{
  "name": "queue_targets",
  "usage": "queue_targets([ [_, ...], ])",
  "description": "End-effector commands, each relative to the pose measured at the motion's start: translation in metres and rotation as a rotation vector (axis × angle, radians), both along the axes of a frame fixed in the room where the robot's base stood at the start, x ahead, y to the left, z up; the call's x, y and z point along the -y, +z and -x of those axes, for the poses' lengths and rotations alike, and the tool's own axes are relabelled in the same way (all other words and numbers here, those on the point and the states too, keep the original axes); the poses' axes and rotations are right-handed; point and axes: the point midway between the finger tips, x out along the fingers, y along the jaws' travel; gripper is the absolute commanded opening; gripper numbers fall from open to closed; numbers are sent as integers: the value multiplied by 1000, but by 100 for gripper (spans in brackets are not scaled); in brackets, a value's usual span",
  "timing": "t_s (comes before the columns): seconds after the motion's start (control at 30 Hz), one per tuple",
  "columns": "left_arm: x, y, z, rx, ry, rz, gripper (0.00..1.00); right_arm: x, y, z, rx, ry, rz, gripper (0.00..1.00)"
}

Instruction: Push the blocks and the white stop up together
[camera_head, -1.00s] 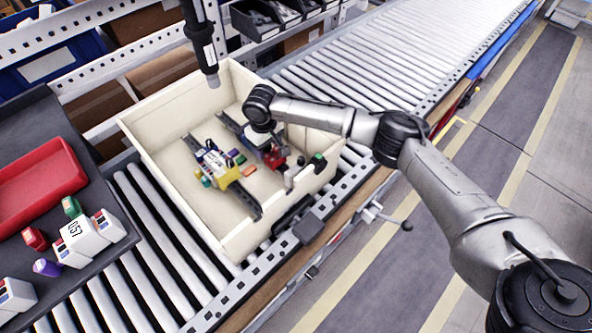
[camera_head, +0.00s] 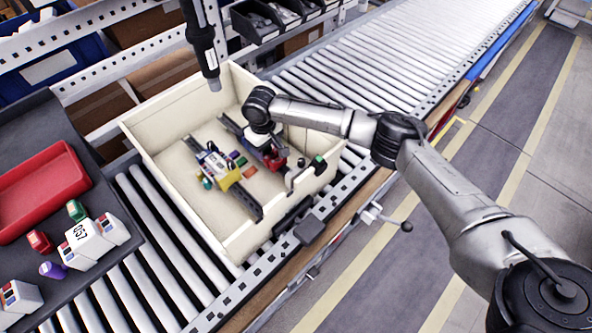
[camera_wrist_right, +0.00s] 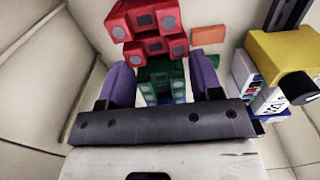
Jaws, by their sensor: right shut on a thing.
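In the right wrist view my right gripper (camera_wrist_right: 161,88) is closed with its two purple-grey fingers on either side of a green block (camera_wrist_right: 160,72). Red blocks (camera_wrist_right: 150,22) with grey round spots sit just beyond the green one. A yellow block (camera_wrist_right: 285,58) and a white labelled piece (camera_wrist_right: 268,98) are to the right, apart from the fingers. In the head view the yellow block (camera_head: 226,178) sits on a dark rail, and a red block (camera_head: 275,161) shows under my right wrist. The right fingertips are hidden there. I cannot tell which piece is the white stop.
A cream tote (camera_head: 172,205) with high walls surrounds the rails and blocks on a roller conveyor (camera_head: 152,250). An orange piece (camera_wrist_right: 208,35) lies near the red blocks. A red tray (camera_head: 35,195) is on the left table.

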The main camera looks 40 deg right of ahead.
Motion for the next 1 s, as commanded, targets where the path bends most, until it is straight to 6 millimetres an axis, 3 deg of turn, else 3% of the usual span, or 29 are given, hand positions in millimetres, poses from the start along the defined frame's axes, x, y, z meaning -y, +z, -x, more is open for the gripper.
queue_targets([
  [0.03, -1, 2, 0, 0, -1, -2, 43, -7, 6, -4, 18, 10, -13, 35],
  [0.87, 0, 6, 0, 0, -1, -1, 43, -6, 1, -6, 15, 11, -8, 35],
  [0.9, 0, 6, 0, 0, 1, 0, 43, -6, 1, -6, 15, 11, -8, 62],
  [1.0, 1, 6, 0, 0, 3, 4, 43, -5, 1, -6, 14, 11, -7, 71],
])
